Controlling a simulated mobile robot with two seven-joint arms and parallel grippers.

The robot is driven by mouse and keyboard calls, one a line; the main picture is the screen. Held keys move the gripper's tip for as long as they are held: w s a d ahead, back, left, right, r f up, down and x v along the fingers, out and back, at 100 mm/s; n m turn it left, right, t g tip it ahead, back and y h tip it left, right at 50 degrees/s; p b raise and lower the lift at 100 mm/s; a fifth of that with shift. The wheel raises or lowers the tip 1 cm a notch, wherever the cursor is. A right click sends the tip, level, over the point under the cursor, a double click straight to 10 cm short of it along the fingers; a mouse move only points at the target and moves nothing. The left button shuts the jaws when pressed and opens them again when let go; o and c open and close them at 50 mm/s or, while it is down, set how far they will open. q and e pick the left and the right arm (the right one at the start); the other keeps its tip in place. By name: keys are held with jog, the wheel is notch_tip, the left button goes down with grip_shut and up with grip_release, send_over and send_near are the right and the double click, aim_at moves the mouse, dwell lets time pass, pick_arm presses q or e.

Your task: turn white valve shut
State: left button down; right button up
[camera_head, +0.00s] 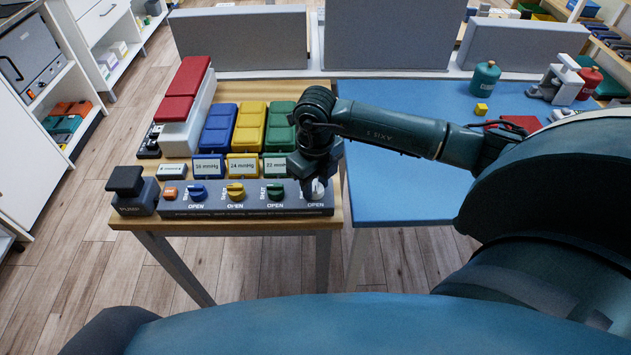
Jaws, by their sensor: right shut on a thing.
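A dark valve panel (222,210) lies along the front edge of the wooden table, with "SHUT" and "OPEN" lettering. The white valve (317,189) is at its right end, partly hidden by my right gripper (314,184). The gripper points down from above and is shut on the white valve. Its handle angle is hard to make out. To its left are a green valve (274,190), a yellow valve (235,190) and a blue valve (197,191). My left gripper is not in view.
Displays reading in mmHg (243,167) stand behind the panel, with blue, yellow and green pads (250,127) behind them. A red-topped white box (187,100) is at the left. A blue table (400,200) adjoins on the right, its front part clear.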

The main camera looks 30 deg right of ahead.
jog(key=m, duration=0.8)
jog(key=shift+r+m, duration=0.1)
jog(key=shift+m, duration=0.3)
jog(key=m+p, duration=0.1)
jog(key=m, duration=0.3)
jog(key=shift+m, duration=0.3)
jog(key=m+p, duration=0.1)
jog(key=m, duration=0.3)
jog(key=shift+w, duration=0.1)
jog(key=shift+d+m, duration=0.1)
jog(key=shift+m, duration=0.2)
jog(key=o, duration=1)
jog(key=shift+c, duration=0.2)
